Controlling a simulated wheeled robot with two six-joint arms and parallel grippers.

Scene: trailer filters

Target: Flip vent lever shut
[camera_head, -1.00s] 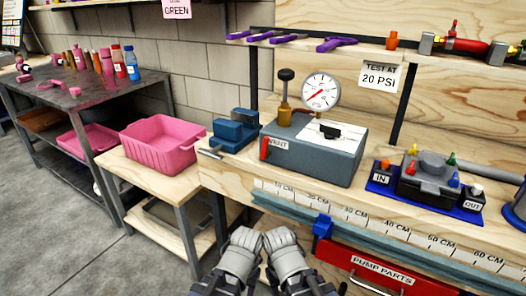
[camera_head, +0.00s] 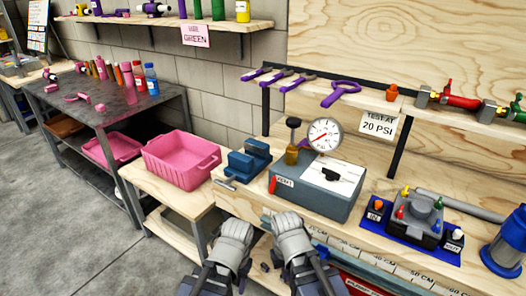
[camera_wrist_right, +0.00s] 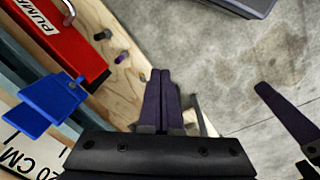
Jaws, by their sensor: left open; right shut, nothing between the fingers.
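The vent lever (camera_head: 272,184) is a small red handle on the front left corner of the grey test box (camera_head: 325,202), beside a VENT label. It stands roughly upright, leaning slightly. A round gauge (camera_head: 324,134) rises behind the box. My two forearms end low in the head view, in front of the bench and below the box, apart from the lever. My right gripper (camera_wrist_right: 160,75) is shut and empty in the right wrist view, above the lower wooden surface. My left gripper (camera_wrist_right: 283,128) shows at that view's right edge, open and empty.
A blue vise (camera_head: 245,160) stands left of the box, and a pump on a blue base (camera_head: 412,228) stands right. A pink bin (camera_head: 182,160) sits on the lower side table. The red drawer (camera_wrist_right: 62,40) and a blue clamp (camera_wrist_right: 50,100) lie close to my right gripper.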

